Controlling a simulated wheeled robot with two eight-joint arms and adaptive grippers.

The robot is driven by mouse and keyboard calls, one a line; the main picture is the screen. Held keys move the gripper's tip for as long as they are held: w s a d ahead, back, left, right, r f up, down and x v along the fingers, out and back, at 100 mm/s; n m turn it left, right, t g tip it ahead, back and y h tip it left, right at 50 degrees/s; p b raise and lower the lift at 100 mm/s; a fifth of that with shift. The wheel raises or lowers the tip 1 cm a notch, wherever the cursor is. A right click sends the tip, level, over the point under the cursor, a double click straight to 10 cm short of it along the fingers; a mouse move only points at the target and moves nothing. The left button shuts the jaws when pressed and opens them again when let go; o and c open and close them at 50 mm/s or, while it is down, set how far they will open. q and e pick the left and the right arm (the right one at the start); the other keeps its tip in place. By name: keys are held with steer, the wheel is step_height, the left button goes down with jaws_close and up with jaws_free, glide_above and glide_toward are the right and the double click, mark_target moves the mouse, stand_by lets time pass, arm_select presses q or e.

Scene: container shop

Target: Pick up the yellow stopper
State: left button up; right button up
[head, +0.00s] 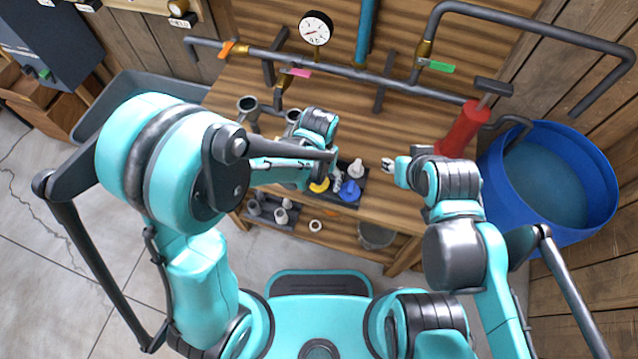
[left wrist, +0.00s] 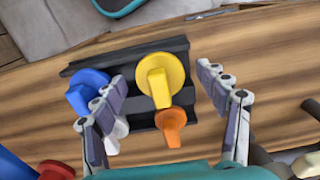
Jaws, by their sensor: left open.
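The yellow stopper (left wrist: 160,80) sits in a dark tray (left wrist: 120,58) on the wooden bench. In the left wrist view it lies between the two spread fingers of my left gripper (left wrist: 162,82), with space on both sides. In the head view the yellow stopper (head: 319,187) is partly hidden by my left arm, whose gripper (head: 334,182) is over the tray. My right gripper (head: 389,165) is over the bench right of the tray; its finger opening is too small to judge.
A blue stopper (left wrist: 88,90), an orange stopper (left wrist: 171,124) and a white one (head: 356,168) stand close by in the tray. Pipes with a gauge (head: 316,28) run behind. A red pump (head: 462,128) and blue tub (head: 548,172) are at right.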

arm_select(q)
steer(key=shift+r, duration=0.1)
steer(key=shift+c, duration=0.6)
steer(key=c, duration=1.1)
steer(key=shift+c, duration=0.2)
steer(key=shift+r, duration=0.1)
